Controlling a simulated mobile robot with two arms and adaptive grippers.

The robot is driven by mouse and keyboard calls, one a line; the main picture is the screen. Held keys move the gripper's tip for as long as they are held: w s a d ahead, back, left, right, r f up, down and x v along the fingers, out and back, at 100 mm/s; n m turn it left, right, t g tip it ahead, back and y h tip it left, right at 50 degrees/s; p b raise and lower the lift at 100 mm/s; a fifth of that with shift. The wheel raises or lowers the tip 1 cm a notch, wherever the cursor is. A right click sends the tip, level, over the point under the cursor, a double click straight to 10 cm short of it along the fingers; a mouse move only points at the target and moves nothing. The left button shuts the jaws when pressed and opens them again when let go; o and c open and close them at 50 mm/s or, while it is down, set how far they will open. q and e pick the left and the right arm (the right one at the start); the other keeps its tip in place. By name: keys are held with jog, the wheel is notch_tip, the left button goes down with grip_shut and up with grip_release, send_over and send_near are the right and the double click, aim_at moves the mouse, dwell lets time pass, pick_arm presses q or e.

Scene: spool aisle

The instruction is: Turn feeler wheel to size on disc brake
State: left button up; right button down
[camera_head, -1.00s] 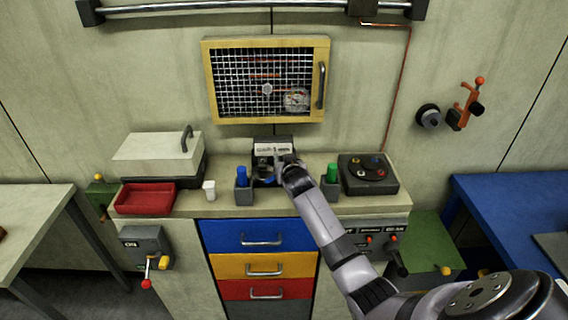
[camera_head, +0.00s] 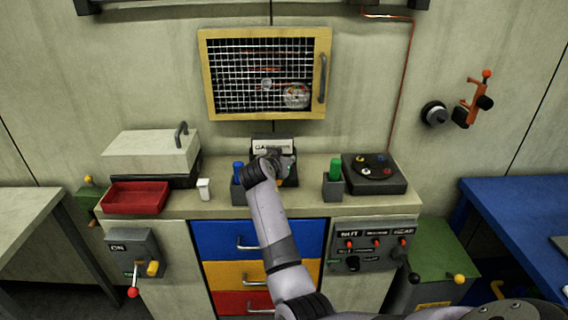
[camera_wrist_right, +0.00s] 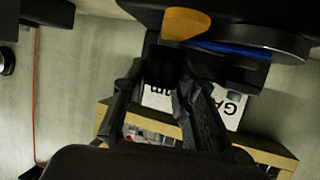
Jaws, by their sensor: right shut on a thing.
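A dark device with a white label plate (camera_head: 273,147) stands at the back middle of the bench; I take it for the disc brake gauge. The label's lettering is only partly readable, and it also shows upside down in the right wrist view (camera_wrist_right: 226,106). My right arm reaches over the device and hides much of it. In the right wrist view my right gripper (camera_wrist_right: 161,75) has its two dark fingers closed around a small dark part, probably the feeler wheel. A dark disc (camera_wrist_right: 285,42) with blue and orange parts is beside it. My left gripper is not in view.
A white cup (camera_head: 204,189), red tray (camera_head: 135,197) and lidded box (camera_head: 151,153) are left. A mesh-fronted cabinet (camera_head: 210,75) hangs above.

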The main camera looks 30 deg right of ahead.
jog(key=c, duration=1.2)
grip_release()
jog(key=shift+c, duration=0.2)
jog(key=v, duration=0.7)
jog(key=shift+s+a+r, duration=0.1)
jog(key=shift+a+r, duration=0.05)
jog(key=shift+a, duration=0.05)
jog(key=shift+c, duration=0.6)
